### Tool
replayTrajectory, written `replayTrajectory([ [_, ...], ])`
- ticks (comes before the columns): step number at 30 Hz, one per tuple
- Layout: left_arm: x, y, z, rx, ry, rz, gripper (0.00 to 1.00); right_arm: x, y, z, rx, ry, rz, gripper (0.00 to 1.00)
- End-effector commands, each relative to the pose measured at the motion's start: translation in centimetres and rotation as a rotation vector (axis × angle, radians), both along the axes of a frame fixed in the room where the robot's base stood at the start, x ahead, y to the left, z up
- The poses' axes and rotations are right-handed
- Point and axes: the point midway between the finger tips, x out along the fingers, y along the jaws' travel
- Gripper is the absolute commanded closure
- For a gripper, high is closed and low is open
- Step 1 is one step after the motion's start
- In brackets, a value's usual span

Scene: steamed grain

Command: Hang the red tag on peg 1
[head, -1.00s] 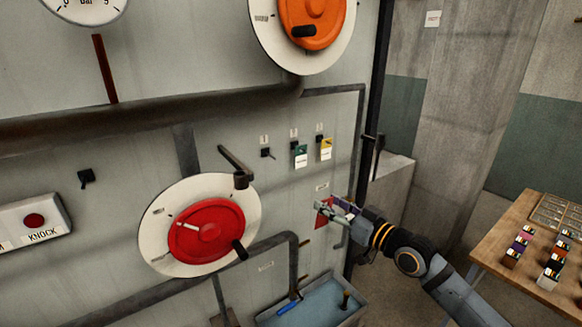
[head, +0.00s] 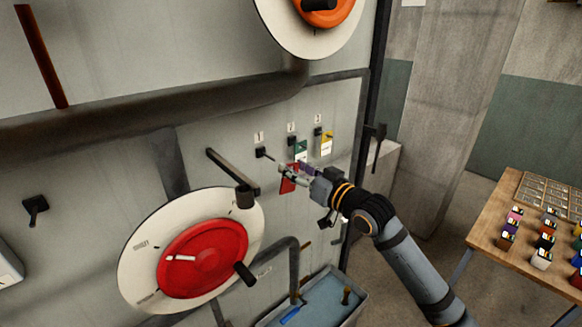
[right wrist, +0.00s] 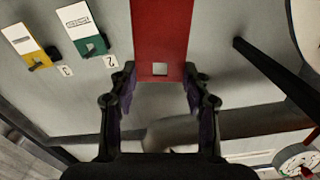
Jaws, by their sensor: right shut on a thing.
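My right gripper (head: 288,172) is shut on the red tag (head: 287,186) and holds it in front of the wall panel, just below and right of peg 1 (head: 265,153). In the right wrist view the red tag (right wrist: 162,35) sits between the fingers (right wrist: 158,85), its square hole at the near end. A green tag (head: 301,148) hangs on peg 2 and a yellow tag (head: 327,146) on peg 3; both also show upside down in the right wrist view. Peg 1 is not visible there. My left gripper is not in view.
A dark lever (head: 232,170) sticks out left of peg 1, above the red handwheel (head: 203,257). A thick pipe (head: 170,105) runs above the pegs. A blue-lined trough (head: 325,300) is below. A wooden table (head: 485,240) with small coloured items stands at the right.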

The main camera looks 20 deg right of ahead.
Motion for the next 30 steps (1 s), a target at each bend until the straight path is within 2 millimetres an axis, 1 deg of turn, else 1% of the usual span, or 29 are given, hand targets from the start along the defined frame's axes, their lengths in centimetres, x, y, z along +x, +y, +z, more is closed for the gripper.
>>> replayTrajectory([
  [1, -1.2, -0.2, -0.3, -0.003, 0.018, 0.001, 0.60, 0.2, 0.0, -0.1, 0.003, -0.001, -0.001, 0.84],
  [3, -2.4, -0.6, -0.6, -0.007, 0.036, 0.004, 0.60, 0.5, 0.1, -0.1, 0.004, -0.002, -0.003, 0.84],
  [6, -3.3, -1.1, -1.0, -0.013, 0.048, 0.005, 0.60, 1.2, 0.3, -0.2, 0.006, -0.002, -0.003, 0.84],
  [8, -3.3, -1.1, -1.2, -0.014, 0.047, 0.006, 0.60, 1.6, 0.5, -0.3, 0.006, -0.001, -0.001, 0.84],
  [10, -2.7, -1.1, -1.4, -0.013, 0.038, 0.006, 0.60, 2.0, 0.8, -0.3, 0.006, -0.002, 0.002, 0.84],
  [15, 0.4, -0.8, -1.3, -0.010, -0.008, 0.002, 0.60, 3.2, 1.1, -0.4, 0.006, -0.001, -0.001, 0.84],
  [17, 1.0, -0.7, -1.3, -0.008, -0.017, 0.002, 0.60, 3.5, 1.3, -0.4, 0.004, 0.000, 0.000, 0.84],
  [20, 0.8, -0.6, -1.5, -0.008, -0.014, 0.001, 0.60, 4.2, 1.6, -0.4, 0.003, 0.000, 0.001, 0.84],
  [27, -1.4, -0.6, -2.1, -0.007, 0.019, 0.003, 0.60, 5.8, 2.1, -0.6, 0.003, 0.000, 0.001, 0.84],
  [30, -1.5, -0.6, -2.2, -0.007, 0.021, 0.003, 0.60, 6.4, 2.3, -0.6, 0.003, 0.000, 0.001, 0.84],
])
